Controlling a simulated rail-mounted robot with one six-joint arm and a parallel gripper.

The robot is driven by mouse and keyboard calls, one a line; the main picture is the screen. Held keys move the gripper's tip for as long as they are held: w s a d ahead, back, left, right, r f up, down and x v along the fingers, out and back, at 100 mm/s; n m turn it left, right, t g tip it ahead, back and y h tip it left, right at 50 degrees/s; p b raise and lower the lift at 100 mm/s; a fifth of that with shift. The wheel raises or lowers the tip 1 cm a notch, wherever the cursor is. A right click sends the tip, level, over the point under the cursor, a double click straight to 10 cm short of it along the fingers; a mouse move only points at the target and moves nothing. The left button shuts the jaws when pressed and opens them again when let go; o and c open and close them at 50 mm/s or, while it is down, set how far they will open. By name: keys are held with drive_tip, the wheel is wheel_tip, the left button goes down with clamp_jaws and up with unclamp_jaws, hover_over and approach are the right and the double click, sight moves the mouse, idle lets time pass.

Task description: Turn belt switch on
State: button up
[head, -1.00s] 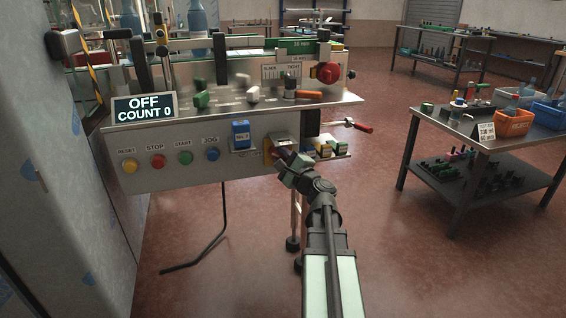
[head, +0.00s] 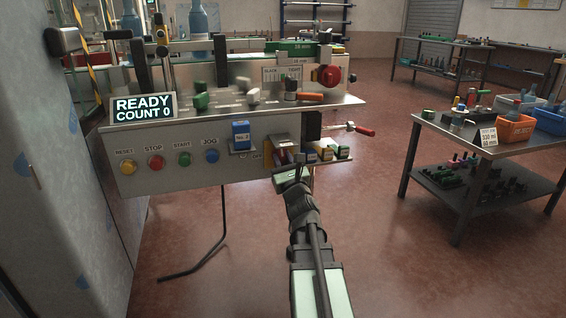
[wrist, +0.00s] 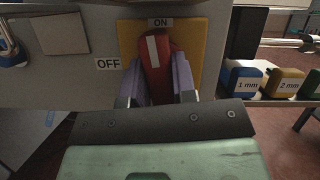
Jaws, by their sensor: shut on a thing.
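The belt switch is a red handle (wrist: 158,50) with a white stripe, on a yellow plate (wrist: 200,38) in the wrist view. Its stripe points up toward the ON label (wrist: 160,22), tilted slightly left. The OFF label (wrist: 108,63) is on the left. My gripper (wrist: 160,80) has one purple-grey finger on each side of the handle and is shut on it. In the head view my gripper (head: 287,158) is at the right of the control panel (head: 190,172) and largely hides the switch. The display (head: 143,108) reads READY, COUNT 0.
RESET, STOP, START and JOG buttons (head: 183,159) sit left on the panel. A side table (head: 465,140) stands right, with open floor between.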

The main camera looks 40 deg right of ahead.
drive_tip(key=shift+m+h, duration=0.6)
drive_tip(key=shift+m, duration=0.6)
drive_tip(key=o, duration=0.9)
drive_tip(key=shift+g, duration=0.3)
